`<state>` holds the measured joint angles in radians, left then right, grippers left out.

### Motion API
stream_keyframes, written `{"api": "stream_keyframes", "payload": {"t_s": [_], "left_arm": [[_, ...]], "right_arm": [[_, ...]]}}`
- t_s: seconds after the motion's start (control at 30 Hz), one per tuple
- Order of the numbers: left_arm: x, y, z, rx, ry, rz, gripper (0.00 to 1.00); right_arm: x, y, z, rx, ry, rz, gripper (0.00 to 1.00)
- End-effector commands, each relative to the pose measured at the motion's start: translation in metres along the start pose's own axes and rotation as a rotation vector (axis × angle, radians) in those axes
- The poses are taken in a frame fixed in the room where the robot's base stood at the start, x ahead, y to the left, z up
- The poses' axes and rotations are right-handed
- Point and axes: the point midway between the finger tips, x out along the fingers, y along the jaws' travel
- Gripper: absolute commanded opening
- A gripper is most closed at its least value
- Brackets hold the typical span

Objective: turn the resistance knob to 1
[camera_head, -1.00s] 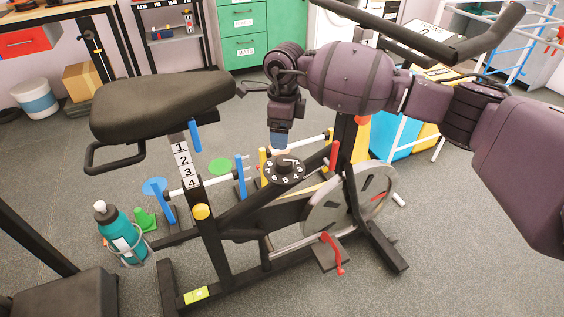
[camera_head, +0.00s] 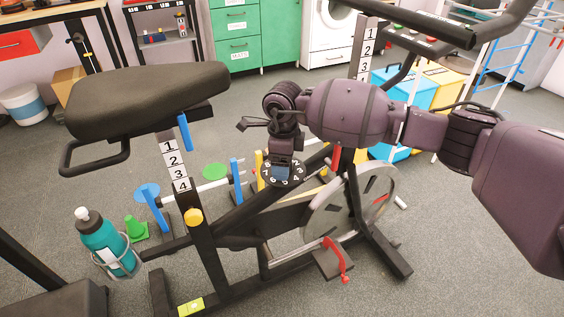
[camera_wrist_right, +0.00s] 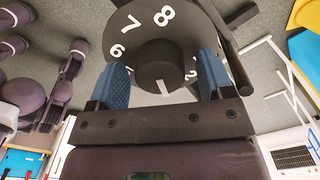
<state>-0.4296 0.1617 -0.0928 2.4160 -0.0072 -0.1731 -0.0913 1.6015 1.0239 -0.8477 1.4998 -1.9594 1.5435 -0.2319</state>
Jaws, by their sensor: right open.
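The resistance knob (camera_wrist_right: 160,66) is a dark round knob with a white pointer mark on a black dial (camera_wrist_right: 197,18) with white numbers. In the wrist view its mark points down toward my gripper's palm; 6, 7 and 8 read clearly, others are partly hidden. My right gripper (camera_wrist_right: 163,80) is open, with one blue fingertip on either side of the knob; I cannot tell whether they touch it. In the head view the right gripper (camera_head: 281,171) covers the knob, and the dial (camera_head: 288,184) shows around the fingers. My left gripper is not in view.
The dial sits on an exercise bike frame with a black seat (camera_head: 150,98) at left and a flywheel (camera_head: 322,205) at right. A teal bottle (camera_head: 106,242) is at lower left. Handlebars (camera_head: 432,35) rise near my right arm.

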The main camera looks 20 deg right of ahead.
Motion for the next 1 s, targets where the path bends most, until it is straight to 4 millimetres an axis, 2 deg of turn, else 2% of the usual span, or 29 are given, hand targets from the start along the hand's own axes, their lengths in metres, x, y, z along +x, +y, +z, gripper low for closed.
{"api": "stream_keyframes", "payload": {"t_s": [0.27, 0.5, 0.6, 1.0], "left_arm": [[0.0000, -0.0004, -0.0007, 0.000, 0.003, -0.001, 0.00], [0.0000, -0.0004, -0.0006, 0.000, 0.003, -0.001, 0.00], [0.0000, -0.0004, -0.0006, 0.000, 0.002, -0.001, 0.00], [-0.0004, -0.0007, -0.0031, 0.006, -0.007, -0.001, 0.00]], "right_arm": [[-0.0001, -0.0001, 0.0003, 0.000, -0.001, -0.001, 0.74], [0.0001, 0.0000, 0.0003, 0.000, -0.001, -0.001, 0.37], [0.0002, 0.0000, 0.0003, 0.000, -0.001, -0.001, 0.25], [-0.0016, -0.0004, 0.0003, -0.088, -0.001, -0.003, 0.25]]}}
